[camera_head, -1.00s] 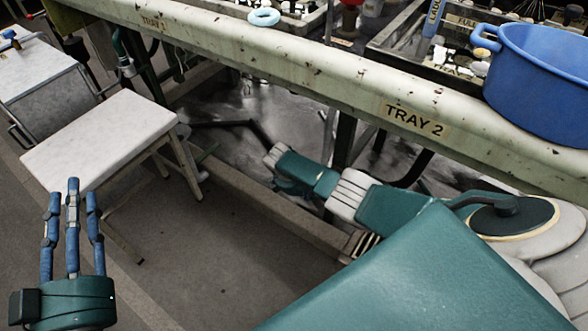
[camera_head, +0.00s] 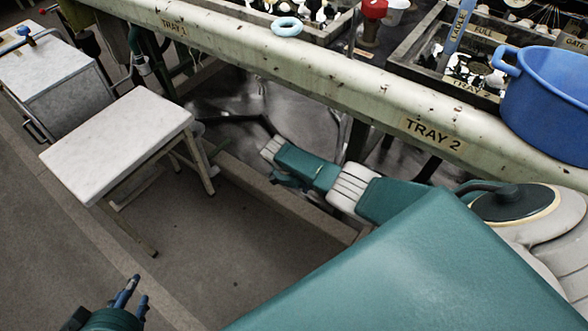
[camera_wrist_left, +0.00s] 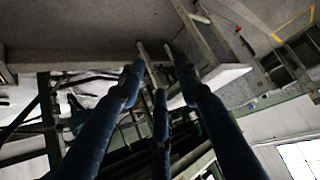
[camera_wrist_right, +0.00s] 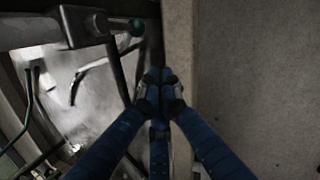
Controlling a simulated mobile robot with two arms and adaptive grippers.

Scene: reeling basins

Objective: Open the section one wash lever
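A lever-like grey fitting with a dark green ball (camera_wrist_right: 136,27) shows at the upper left of the right wrist view. I cannot tell whether it is the section one wash lever. My right gripper (camera_wrist_right: 158,88) has its blue fingers drawn together just below and right of that ball, with nothing seen between them. In the head view my right arm reaches under the tray edge, and its fingertips cannot be made out. My left gripper (camera_head: 131,292) is at the bottom left of the head view. Its fingers are spread and empty in the left wrist view (camera_wrist_left: 158,78).
A long pale trough edge marked TRAY 1 and TRAY 2 (camera_head: 330,82) crosses the view. A blue basin (camera_head: 552,105) stands at the right and a light blue ring (camera_head: 287,26) lies on the edge. A white-topped stool (camera_head: 118,145) stands left. Floor between is clear.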

